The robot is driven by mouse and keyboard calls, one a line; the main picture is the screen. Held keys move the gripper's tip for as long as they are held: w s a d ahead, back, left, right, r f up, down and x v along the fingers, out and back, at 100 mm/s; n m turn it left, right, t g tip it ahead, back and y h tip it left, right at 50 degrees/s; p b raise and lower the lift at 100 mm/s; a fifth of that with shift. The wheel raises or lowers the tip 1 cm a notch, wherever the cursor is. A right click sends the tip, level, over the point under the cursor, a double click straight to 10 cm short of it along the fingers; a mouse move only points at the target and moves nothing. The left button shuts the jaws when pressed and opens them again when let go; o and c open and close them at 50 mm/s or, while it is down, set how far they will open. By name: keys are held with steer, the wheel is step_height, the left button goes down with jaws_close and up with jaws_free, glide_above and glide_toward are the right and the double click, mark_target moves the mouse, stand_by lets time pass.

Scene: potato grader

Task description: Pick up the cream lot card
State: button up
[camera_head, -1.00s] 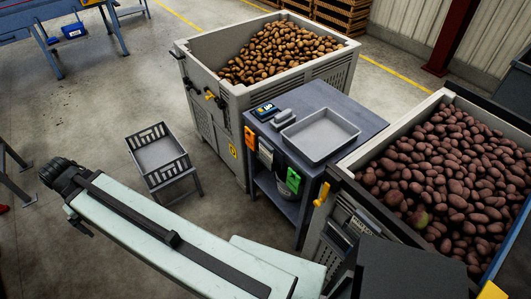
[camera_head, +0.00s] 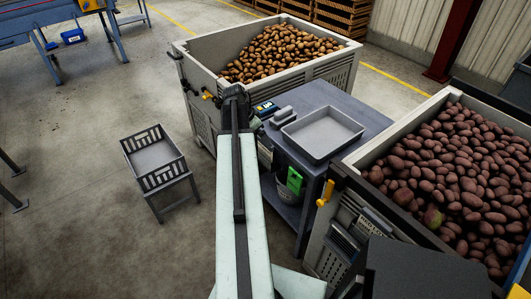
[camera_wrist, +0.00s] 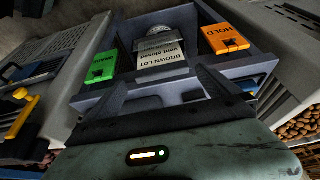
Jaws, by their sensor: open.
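The cream lot card (camera_wrist: 163,58) looks pale grey-white in the wrist view, with upside-down text reading BROWN LOT. It is in the upper middle, on the front of the grey stand, between a green card (camera_wrist: 103,67) and an orange HOLD card (camera_wrist: 223,40). My gripper (camera_wrist: 160,78) is open, its two dark fingers reaching toward the pale card from below in the picture, one on each side. Nothing is between them that I can see gripped. In the head view my gripper (camera_head: 236,95) is at the stand's left side, and my arm hides part of the stand front.
The stand (camera_head: 352,104) holds a grey tray (camera_head: 322,155) and a small device with a screen (camera_head: 265,108). A bin of brown potatoes (camera_head: 193,48) is behind, and a bin of red potatoes (camera_head: 365,150) is to the right. A slatted crate (camera_head: 160,180) is at left, with open floor around it.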

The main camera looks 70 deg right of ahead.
mark_target(263, 144)
steer(key=b+x, duration=0.4)
steer(key=x, duration=0.1)
steer(key=shift+f, duration=0.45)
steer(key=shift+d+f+b, duration=0.1)
steer(key=shift+d+b, duration=0.05)
steer(key=shift+b, duration=0.2)
steer(key=b+x, duration=0.4)
steer(key=x, duration=0.1)
steer(key=shift+s+d, duration=0.15)
steer(key=shift+d, duration=0.15)
steer(key=shift+r, duration=0.25)
steer(key=c, duration=1)
step_height(263, 144, up, 10)
steer(key=p, duration=1)
steer(key=shift+r, duration=0.2)
